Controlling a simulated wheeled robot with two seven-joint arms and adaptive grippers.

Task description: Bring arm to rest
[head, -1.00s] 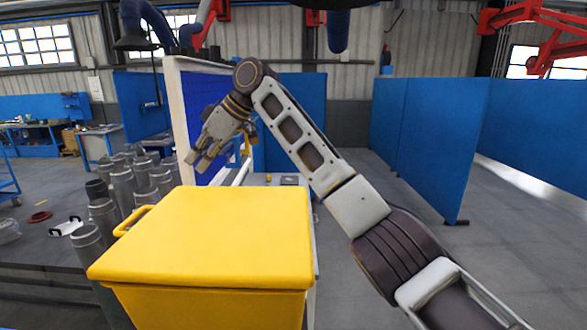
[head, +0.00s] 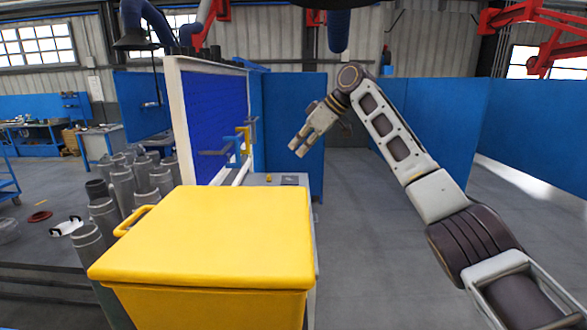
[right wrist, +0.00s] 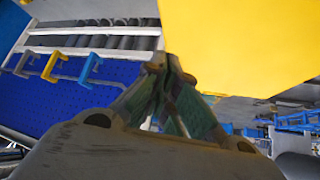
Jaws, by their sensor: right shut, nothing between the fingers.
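My right gripper (head: 297,148) shows in the head view, in the air above and behind the right back corner of the yellow bin. It is shut and empty. My right arm comes in from the lower right and bends at a raised joint before the gripper. In the right wrist view, my right gripper's fingers (right wrist: 180,115) meet near the middle of the picture, with nothing between them. My left gripper is not in view.
A yellow lidded bin (head: 215,235) stands in front. Several grey metal cylinders (head: 122,187) stand at its left. Behind it is a blue pegboard (head: 215,120) with hooks. Blue partition panels (head: 430,130) stand at the right, with open floor before them.

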